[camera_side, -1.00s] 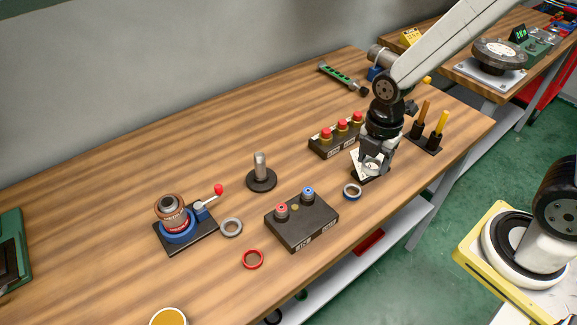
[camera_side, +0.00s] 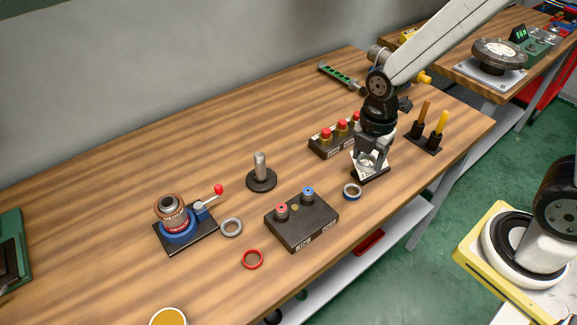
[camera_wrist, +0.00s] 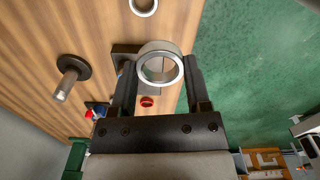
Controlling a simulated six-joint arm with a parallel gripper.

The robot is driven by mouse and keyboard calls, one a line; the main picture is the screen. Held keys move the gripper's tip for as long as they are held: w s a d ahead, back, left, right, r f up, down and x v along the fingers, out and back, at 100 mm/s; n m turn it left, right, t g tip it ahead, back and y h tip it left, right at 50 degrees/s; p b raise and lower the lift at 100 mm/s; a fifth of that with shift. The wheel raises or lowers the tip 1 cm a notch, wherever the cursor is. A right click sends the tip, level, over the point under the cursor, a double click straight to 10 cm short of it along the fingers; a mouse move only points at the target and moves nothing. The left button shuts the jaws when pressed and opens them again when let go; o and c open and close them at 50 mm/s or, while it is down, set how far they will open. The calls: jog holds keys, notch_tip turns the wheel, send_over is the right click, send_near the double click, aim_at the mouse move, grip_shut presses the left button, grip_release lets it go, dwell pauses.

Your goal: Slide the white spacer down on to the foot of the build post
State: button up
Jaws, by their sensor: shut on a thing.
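The white spacer (camera_wrist: 157,47) is a thick pale ring. My gripper (camera_wrist: 159,77) is shut on it, a finger on each side, and the ring's opening shows in the wrist view. The build post (camera_side: 260,168) is a bare grey metal peg on a round dark foot, well to the left of my gripper. The post (camera_wrist: 68,78) also shows at left in the wrist view.
A red-button box (camera_side: 330,145) stands behind, pegs (camera_side: 428,140) to the right.

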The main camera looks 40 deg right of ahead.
jog(key=w+a+r, duration=0.2)
jog(key=w+a, duration=0.3)
jog(key=w, duration=0.5)
jog(key=r+n, duration=0.1)
send_over(259, 154)
jog(key=shift+r, duration=0.2)
jog(key=shift+f, duration=0.15)
jog(key=shift+f, duration=2.75)
jog(key=shift+f, duration=2.8)
dwell(0.4)
